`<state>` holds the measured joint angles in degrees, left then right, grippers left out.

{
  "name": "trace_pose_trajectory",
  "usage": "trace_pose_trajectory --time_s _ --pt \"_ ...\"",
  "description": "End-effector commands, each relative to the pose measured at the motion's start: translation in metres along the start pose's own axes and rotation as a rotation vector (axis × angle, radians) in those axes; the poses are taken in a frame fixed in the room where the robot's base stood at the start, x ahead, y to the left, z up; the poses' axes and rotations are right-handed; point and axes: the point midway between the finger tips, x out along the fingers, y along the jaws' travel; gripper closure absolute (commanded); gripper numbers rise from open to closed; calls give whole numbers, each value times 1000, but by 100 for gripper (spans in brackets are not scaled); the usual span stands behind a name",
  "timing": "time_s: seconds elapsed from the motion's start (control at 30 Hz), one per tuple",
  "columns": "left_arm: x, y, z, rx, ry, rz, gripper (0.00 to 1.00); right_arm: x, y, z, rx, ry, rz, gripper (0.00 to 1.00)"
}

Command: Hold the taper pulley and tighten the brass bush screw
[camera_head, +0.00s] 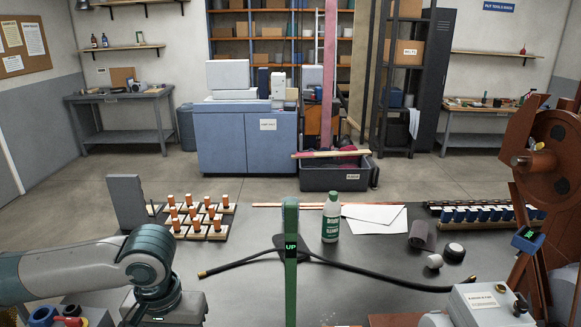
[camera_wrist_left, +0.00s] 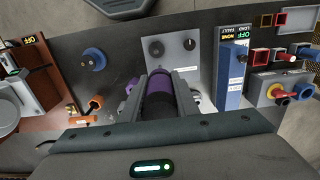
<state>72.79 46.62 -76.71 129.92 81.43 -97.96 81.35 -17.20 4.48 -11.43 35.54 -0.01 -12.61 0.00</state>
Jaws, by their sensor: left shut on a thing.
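In the left wrist view my left gripper (camera_wrist_left: 165,76) is shut on a dark purple and black cylinder (camera_wrist_left: 160,94), which may be the taper pulley. The two grey fingers flank it and hide its sides. An orange, screw-like part (camera_wrist_left: 95,103) lies left of the fingers; I cannot tell if it is the brass bush screw. In the head view my left arm comes in at the lower left and its hand points down at the frame's bottom, so its fingers are hidden there. My right gripper is in neither view.
A rusty machine (camera_head: 545,165) stands at right.

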Motion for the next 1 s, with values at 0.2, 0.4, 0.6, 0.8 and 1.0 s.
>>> trace_pose_trajectory --time_s 0.2,0.4,0.6,0.8,1.0 --pt "0 0 0 0 0 0 100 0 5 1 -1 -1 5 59" --pt "-9 0 0 0 1 1 100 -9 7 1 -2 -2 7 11" --pt "-36 1 0 2 0 0 100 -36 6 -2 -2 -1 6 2" --pt "-80 1 0 4 0 1 100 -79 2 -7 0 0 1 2" --pt "-124 1 0 3 0 1 100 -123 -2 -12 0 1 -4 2"
